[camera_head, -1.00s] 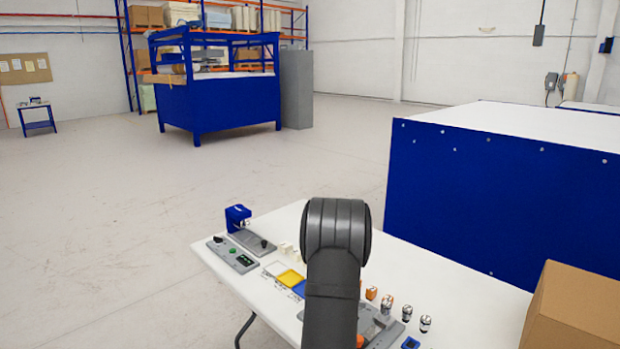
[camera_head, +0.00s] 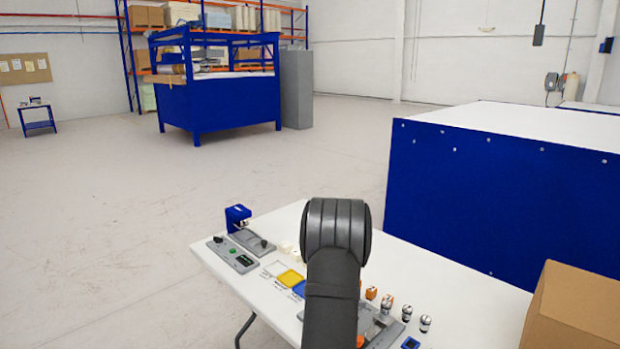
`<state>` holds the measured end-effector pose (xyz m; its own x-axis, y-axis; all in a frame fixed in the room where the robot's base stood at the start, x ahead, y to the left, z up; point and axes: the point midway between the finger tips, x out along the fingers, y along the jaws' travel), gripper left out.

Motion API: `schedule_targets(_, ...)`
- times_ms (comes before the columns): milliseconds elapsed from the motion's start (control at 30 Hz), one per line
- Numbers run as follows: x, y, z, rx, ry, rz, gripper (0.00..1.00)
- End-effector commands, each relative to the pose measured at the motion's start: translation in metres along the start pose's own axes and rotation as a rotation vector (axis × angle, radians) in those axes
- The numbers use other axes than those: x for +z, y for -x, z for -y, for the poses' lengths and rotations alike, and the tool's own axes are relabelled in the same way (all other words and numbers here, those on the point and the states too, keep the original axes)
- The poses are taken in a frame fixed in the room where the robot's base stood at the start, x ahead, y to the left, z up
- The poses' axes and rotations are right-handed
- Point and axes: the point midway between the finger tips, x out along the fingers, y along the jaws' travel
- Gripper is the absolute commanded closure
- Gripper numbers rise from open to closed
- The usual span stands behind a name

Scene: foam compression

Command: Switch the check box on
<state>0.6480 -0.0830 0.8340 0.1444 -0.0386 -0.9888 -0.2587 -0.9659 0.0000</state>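A flat grey control box (camera_head: 232,254) lies at the left end of the white table (camera_head: 225,277). It has a dark knob (camera_head: 218,240), a green button (camera_head: 234,251) and a small dark display with green marks (camera_head: 244,260). It looks like the check box, but no label is readable. The knob's setting is too small to tell. My dark arm (camera_head: 335,250) stands in front of the table's middle, to the right of this box. My gripper does not show; the arm may hide it.
Beside the box stands a blue device (camera_head: 237,218) on a grey base (camera_head: 253,242). Small cream pieces (camera_head: 285,247) and a yellow tray (camera_head: 290,278) lie left of my arm. Several small cylinders (camera_head: 388,302) and a cardboard box (camera_head: 575,310) are to the right.

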Motion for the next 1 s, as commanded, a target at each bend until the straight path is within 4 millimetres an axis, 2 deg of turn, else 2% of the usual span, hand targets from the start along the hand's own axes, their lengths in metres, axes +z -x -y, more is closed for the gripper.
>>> schedule_targets(1000,0.002,-0.010,0.000,0.000,0.000,0.001,1.00)
